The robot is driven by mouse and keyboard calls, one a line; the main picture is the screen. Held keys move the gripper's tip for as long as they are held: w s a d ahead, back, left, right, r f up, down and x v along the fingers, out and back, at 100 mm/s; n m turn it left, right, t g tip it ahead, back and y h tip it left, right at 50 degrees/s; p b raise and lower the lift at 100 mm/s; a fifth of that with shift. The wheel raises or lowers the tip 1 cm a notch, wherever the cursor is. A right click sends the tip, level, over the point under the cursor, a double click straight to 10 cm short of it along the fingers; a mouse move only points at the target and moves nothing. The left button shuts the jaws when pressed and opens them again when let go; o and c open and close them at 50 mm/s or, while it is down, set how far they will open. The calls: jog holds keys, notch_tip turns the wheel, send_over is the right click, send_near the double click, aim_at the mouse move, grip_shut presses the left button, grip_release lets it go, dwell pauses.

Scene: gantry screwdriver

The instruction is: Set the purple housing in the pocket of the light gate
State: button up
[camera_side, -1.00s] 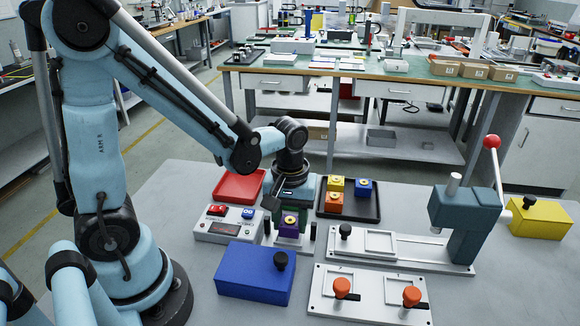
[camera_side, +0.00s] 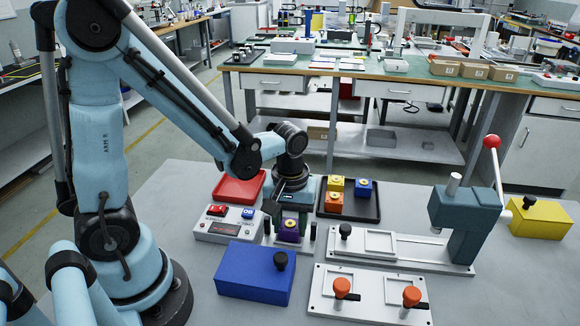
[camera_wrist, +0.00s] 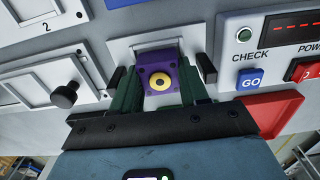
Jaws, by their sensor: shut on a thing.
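The purple housing (camera_side: 289,234), with a yellow ring around a dark centre on top, is upright between the fingers of my gripper (camera_side: 290,224). The wrist view shows it (camera_wrist: 155,80) with a dark green finger on each side, so my gripper (camera_wrist: 160,92) is shut on it. The light gate (camera_wrist: 125,49) is a pale plate with a black post on each side. The gate (camera_side: 273,240) is directly beneath the housing, and the housing sits low between the posts. The pocket floor is hidden by the housing, so I cannot tell whether it touches bottom.
A control box (camera_side: 224,227) with red and blue buttons stands close left of the gate. A blue box (camera_side: 252,272) is in front. A red tray (camera_side: 238,186) and a dark tray (camera_side: 362,211) with coloured housings are behind. A press (camera_side: 463,222) and a fixture plate (camera_side: 368,300) are right.

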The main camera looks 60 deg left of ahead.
aim_at(290, 223)
jog(key=shift+f, duration=0.1)
dwell(0.3)
jog(key=o, duration=1.2)
jog(key=shift+c, duration=0.9)
jog(key=shift+o, duration=0.6)
jog(key=shift+r, duration=4.05)
jog(key=shift+s+r+m+t, duration=0.2)
jog(key=shift+r+m+t, duration=0.3)
jog(key=shift+m+t, duration=0.25)
jog(key=r+m+t, duration=0.1)
jog(key=m+t, duration=0.1)
jog(key=r+m+t, duration=0.1)
jog(key=m, duration=0.2)
jog(key=r+m+t, duration=0.1)
jog(key=m+t, duration=0.1)
jog(key=shift+s+a+r+m+t, duration=0.1)
jog(key=shift+s+a+m+t, duration=0.15)
jog(key=shift+s+t, duration=0.1)
